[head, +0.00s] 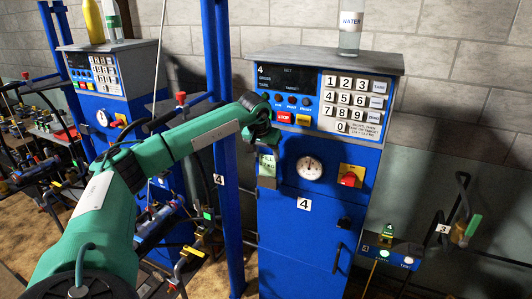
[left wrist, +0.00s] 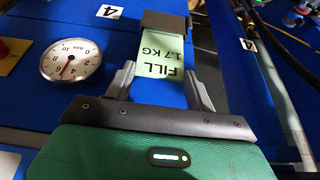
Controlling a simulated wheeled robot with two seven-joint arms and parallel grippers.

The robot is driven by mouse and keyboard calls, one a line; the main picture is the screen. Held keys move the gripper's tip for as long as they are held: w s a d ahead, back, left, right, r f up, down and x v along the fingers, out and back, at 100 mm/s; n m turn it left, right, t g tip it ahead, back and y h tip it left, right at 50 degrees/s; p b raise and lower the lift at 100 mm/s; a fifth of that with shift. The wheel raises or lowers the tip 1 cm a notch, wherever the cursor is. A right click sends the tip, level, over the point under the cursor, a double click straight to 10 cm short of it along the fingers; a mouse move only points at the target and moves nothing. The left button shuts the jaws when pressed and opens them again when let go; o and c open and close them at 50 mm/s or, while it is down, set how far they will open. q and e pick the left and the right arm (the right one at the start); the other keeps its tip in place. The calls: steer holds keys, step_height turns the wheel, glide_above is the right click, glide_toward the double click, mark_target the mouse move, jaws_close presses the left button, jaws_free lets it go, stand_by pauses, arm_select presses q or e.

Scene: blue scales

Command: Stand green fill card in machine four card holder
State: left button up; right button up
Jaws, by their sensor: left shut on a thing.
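The green fill card (head: 267,163) stands on the blue front of machine four (head: 304,204), left of the round dial. In the left wrist view the card (left wrist: 160,55) reads "FILL 1.7 KG". My left gripper (head: 263,147) is above it, pointing down along the machine front. Its fingers (left wrist: 160,74) are shut on the card's upper part, one at each side edge. The dark card holder (left wrist: 165,22) is at the card's far, lower end. That end is hidden behind the holder's front wall, so the depth inside cannot be told. The holder also shows in the head view (head: 267,183).
The dial (head: 309,168) and a red knob on a yellow plate (head: 350,177) are right of the card. The keypad panel (head: 351,104) is above. A blue post (head: 229,190) stands close on the left. A water bottle (head: 351,28) stands on top.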

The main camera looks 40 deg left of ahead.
arm_select(q)
steer(key=shift+f+b, duration=0.3)
steer(key=shift+f, duration=0.45)
steer(key=o, duration=1.3)
steer(key=shift+r, duration=0.1)
steer(key=shift+s+r, duration=0.15)
steer(key=shift+r, duration=0.25)
steer(key=shift+b+v, duration=1.7)
steer(key=shift+v, duration=4.7)
